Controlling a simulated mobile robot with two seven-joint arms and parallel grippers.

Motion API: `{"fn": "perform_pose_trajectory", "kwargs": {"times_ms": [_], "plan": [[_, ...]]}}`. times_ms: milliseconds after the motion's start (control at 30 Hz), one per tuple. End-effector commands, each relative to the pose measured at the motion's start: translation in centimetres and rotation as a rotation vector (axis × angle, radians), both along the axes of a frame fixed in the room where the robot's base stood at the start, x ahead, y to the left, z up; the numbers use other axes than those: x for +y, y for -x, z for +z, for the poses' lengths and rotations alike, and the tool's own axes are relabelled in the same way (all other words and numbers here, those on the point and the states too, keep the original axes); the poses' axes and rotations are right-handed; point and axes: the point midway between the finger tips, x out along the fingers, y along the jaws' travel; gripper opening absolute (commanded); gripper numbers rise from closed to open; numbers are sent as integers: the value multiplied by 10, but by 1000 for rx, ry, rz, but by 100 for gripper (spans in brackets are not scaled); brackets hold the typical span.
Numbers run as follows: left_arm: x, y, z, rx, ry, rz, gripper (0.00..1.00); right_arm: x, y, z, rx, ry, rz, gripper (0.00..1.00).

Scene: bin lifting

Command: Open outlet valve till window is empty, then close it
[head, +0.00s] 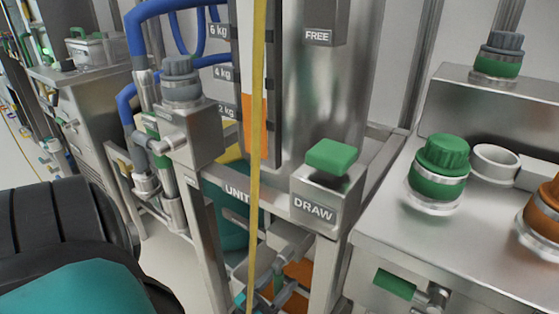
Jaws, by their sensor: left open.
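The window (247,125) is a tall gauge on the steel tank, marked 2, 4 and 6 kg. Its orange fill reaches between the 2 kg and 4 kg marks. A green block (332,156) sits on a steel box labelled DRAW, below and right of the window. Metal valve fittings (280,262) show under the UNIT beam; I cannot tell whether the outlet valve is open.
A thin yellow vertical strip (257,60) crosses in front of the window. Blue hoses (140,25) and pipework stand left of the tank. A steel bench (420,240) at the right carries green-capped (440,165) and orange-capped (543,210) fittings.

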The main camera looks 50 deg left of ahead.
Motion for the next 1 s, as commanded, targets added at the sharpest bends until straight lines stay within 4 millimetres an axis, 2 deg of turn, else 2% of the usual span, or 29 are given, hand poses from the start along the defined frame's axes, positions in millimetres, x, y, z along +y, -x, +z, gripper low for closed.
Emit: {"fn": "perform_pose_trajectory", "kwargs": {"times_ms": [33, 133, 400, 700, 800, 1000], "plan": [[0, 1, 13, -1, -1, 0, 52, -1, 0, 9, -2, 1, -2, 52], [0, 1, 33, -1, -1, -1, 52, -3, -1, 21, -13, 2, -9, 52], [0, 1, 96, -1, 0, -1, 52, -18, 4, 36, -9, 32, -30, 52], [0, 1, 163, -1, 0, -1, 52, -21, 7, 63, -5, 41, -27, 52], [0, 1, 178, -1, 1, 0, 52, -20, 7, 71, -7, 40, -27, 52], [0, 0, 191, 0, 2, -1, 52, -20, 7, 76, -6, 38, -27, 52]]}}
